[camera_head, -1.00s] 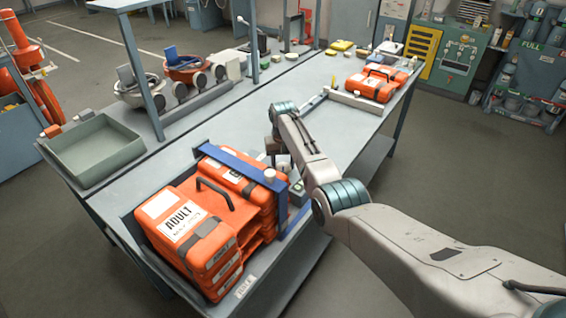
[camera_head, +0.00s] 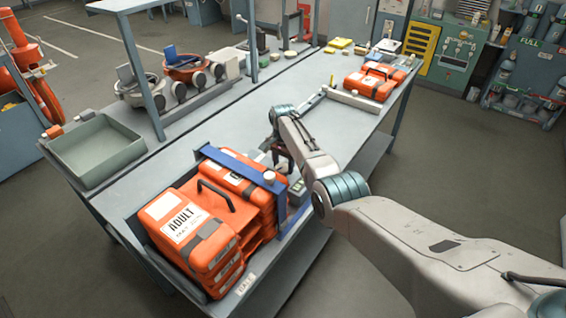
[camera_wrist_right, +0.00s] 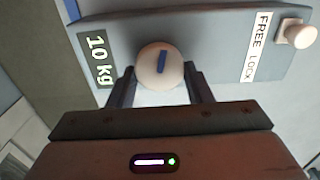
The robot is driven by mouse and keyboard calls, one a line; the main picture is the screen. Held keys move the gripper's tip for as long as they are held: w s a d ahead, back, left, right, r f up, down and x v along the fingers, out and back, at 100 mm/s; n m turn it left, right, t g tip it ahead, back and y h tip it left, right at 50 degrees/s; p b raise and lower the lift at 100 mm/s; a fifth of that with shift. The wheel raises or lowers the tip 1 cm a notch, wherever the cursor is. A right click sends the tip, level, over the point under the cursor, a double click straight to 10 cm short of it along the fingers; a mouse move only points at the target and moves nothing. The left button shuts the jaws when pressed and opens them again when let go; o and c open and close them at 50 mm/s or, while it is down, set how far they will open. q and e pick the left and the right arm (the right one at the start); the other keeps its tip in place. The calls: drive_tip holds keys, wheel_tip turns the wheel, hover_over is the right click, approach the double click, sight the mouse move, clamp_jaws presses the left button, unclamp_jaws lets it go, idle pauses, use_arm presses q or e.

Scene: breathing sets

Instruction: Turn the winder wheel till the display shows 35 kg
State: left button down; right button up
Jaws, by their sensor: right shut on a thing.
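The winder wheel (camera_wrist_right: 158,66) is a round cream knob with a blue mark, seen in the right wrist view. My right gripper (camera_wrist_right: 160,84) is shut on it, a dark finger on each side. The display (camera_wrist_right: 97,60), left of the wheel on a grey panel, reads 10 kg. A label (camera_wrist_right: 257,46) right of the wheel reads FREE LOCK, beside a small pale knob (camera_wrist_right: 298,34). In the head view the right gripper (camera_head: 284,165) is behind the blue frame, and the wheel is hidden there. My left gripper is not in view.
Orange cases marked ADULT (camera_head: 190,226) are stacked under a blue frame (camera_head: 238,168) at the near table end. A grey-green tray (camera_head: 97,153) is at left. More orange cases (camera_head: 370,84) lie at the far right. The middle tabletop (camera_head: 225,122) is clear.

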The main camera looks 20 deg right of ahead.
sight(284, 167)
drive_tip(key=shift+r+m, duration=0.1)
drive_tip(key=shift+m, duration=0.4)
drive_tip(key=o, duration=1)
wheel_tip(284, 167, up, 11)
drive_tip(key=b, duration=0.2)
drive_tip(key=shift+b, duration=0.3)
